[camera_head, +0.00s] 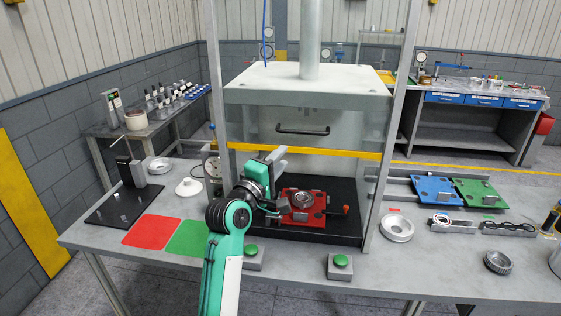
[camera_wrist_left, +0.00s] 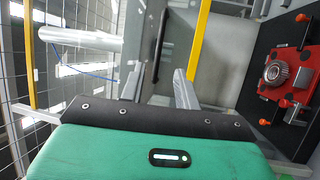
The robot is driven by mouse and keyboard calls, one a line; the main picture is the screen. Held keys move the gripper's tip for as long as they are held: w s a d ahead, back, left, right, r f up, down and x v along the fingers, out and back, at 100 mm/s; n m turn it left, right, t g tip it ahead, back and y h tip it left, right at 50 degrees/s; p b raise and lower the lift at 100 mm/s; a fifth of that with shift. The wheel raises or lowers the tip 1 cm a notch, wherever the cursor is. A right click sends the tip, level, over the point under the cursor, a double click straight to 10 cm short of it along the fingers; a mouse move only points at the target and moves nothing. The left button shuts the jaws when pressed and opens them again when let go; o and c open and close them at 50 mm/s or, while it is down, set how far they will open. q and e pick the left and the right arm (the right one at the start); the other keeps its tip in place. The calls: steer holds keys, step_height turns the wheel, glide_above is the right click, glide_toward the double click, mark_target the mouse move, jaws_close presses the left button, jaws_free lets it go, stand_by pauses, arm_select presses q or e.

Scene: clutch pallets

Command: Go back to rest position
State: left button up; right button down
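My left arm comes in from the bottom middle of the head view. Its gripper (camera_head: 277,157) is at the front of the press enclosure, above and left of the red pallet (camera_head: 315,215). In the left wrist view the two grey fingers (camera_wrist_left: 159,88) stand apart with nothing between them. The red pallet with a metal clutch part (camera_head: 302,200) lies on the black base inside the enclosure. It also shows at the right of the left wrist view (camera_wrist_left: 288,88), clear of the fingers. My right gripper is not in view.
The enclosure has clear panels, a frame post (camera_head: 396,125) and a yellow bar (camera_head: 300,150). Green buttons (camera_head: 341,261) sit at the table's front. Blue (camera_head: 433,187) and green (camera_head: 480,195) pallets lie to the right. Red (camera_head: 151,231) and green mats lie left.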

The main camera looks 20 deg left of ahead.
arm_select(q)
steer(key=s+d+f+m+g, duration=0.2)
steer(key=s+f+m+g, duration=0.3)
steer(key=f, duration=0.6)
steer(key=s+d+f+m+g, duration=0.2)
steer(key=s+f+m+g, duration=0.15)
steer(key=s+f, duration=0.6)
steer(key=s+d+f+m+g+y, duration=0.1)
steer(key=s+f+m+g, duration=0.5)
steer(key=s, duration=0.5)
steer(key=s+d+f+m+g+y, duration=0.1)
steer(key=s+f+m+g, duration=0.15)
steer(key=s+f, duration=0.8)
step_height(320, 180, down, 30)
steer(key=s+m, duration=0.1)
steer(key=s, duration=0.1)
steer(key=s+a+f+g, duration=0.1)
steer(key=s+a+f, duration=0.1)
steer(key=s+f, duration=0.7)
steer(key=s+a+f, duration=0.2)
steer(key=s+f, duration=0.8)
steer(key=shift+g, duration=0.4)
